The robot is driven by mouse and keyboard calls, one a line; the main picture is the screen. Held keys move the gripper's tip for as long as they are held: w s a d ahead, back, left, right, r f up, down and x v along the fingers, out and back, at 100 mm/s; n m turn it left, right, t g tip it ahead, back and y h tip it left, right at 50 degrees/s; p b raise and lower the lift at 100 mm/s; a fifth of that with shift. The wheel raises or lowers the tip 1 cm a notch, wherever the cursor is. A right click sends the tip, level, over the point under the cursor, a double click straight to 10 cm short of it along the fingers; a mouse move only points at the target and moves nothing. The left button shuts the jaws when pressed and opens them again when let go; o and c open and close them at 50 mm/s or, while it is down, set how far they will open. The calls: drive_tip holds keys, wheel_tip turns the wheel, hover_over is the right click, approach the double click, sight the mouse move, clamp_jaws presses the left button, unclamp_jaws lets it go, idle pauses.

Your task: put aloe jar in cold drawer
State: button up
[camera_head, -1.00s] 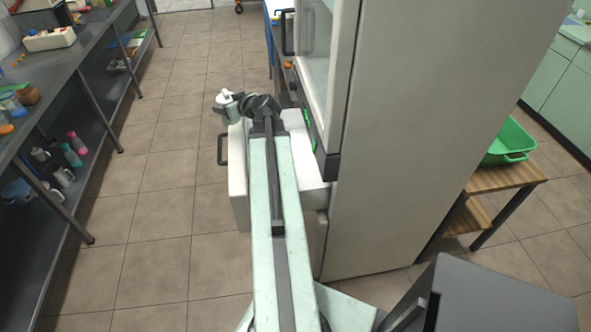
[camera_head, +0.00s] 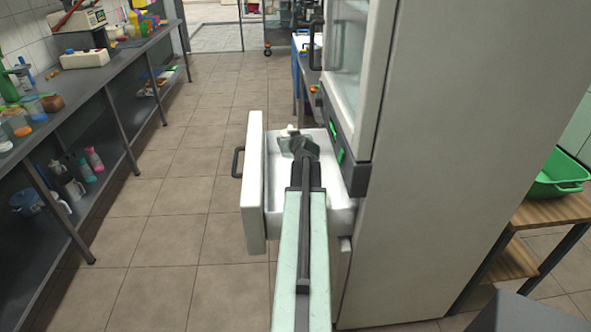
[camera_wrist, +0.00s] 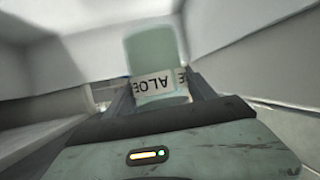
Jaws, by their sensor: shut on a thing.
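The cold drawer (camera_head: 254,200) is pulled out from the lower part of the tall white fridge (camera_head: 420,120), with its white inside showing. My gripper (camera_head: 298,145) is over the drawer's opening, within its outline in the head view. In the wrist view my gripper (camera_wrist: 160,100) is shut on the aloe jar (camera_wrist: 154,52), a pale green jar with a white label reading ALOE. White drawer walls surround the jar there. In the head view my gripper and arm mostly hide the jar. I cannot tell whether the jar touches the drawer floor.
A long grey bench (camera_head: 105,85) with bottles and containers runs along the left. A green basin (camera_head: 560,178) stands on a wooden table (camera_head: 535,222) at the right. The tiled floor (camera_head: 190,190) left of the drawer is clear.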

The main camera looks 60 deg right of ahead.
sight(290, 155)
drive_tip(key=shift+f+b, duration=2.75)
drive_tip(key=shift+f, duration=0.8)
drive_tip(key=o, duration=1.9)
drive_tip(key=shift+c, duration=0.2)
drive_tip(key=shift+r, duration=0.1)
